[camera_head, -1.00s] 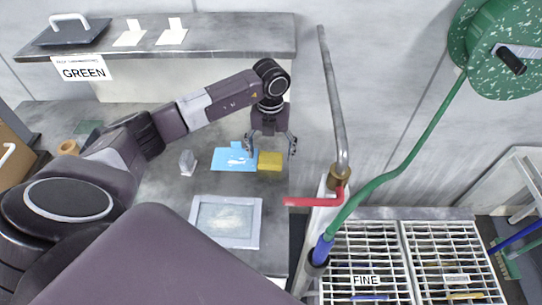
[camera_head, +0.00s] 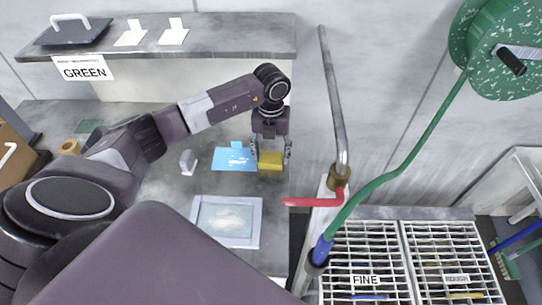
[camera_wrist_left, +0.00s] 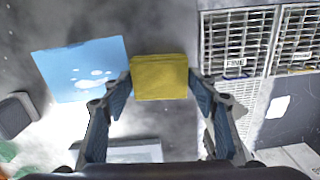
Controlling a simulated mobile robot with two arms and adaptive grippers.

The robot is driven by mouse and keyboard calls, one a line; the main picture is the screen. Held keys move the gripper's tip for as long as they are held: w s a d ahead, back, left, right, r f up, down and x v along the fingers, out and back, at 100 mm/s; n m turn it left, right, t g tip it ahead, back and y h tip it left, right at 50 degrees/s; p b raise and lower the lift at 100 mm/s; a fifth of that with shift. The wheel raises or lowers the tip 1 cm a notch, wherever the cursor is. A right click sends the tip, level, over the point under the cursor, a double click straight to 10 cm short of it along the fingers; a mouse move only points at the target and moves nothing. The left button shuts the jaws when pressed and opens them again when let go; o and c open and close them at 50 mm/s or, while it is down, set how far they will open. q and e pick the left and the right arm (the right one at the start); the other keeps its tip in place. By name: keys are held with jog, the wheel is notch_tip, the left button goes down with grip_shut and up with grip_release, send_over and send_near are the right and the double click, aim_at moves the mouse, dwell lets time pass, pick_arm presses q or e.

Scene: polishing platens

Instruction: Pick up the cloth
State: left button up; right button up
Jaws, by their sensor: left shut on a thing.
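The yellow cloth (camera_head: 270,161) looks like a thick folded block on the grey bench, just right of the blue sheet (camera_head: 228,160). My left gripper (camera_head: 271,153) points down over it, with one finger on each side. In the left wrist view the yellow cloth (camera_wrist_left: 160,77) sits between the two fingers, which are closed on its sides. The blue sheet (camera_wrist_left: 82,68) with white marks lies to its left there, apart from the grip. I cannot tell whether the cloth is clear of the bench. My right gripper is not in view.
A grey tray (camera_head: 227,220) lies nearer on the bench, and a small grey block (camera_head: 187,161) stands left of the blue sheet. A red-handled pipe (camera_head: 315,201) and green hose (camera_head: 430,135) rise at the right, beside the grated sink racks (camera_head: 365,260).

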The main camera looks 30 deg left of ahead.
aim_at(271, 158)
pick_arm(q)
jog(key=shift+r+b, duration=0.35)
jog(key=shift+r, duration=0.2)
jog(key=shift+s+d+r+b, duration=0.1)
jog(key=shift+s+r+b, duration=0.15)
jog(key=shift+r+b, duration=0.6)
jog(key=s+d+b, duration=0.1)
jog(key=s+d, duration=0.1)
jog(key=s, duration=0.2)
jog(key=s+d+b, duration=0.1)
jog(key=s+d, duration=0.2)
jog(key=s, duration=0.2)
jog(key=s+d+b, duration=0.1)
jog(key=s+d, duration=0.2)
jog(key=s, duration=0.1)
jog(key=shift+s+d+r, duration=0.2)
jog(key=shift+s+r, duration=0.05)
jog(key=shift+s, duration=0.05)
jog(key=shift+s+d+b, duration=0.35)
jog(key=shift+s+d, duration=0.05)
jog(key=shift+s, duration=0.25)
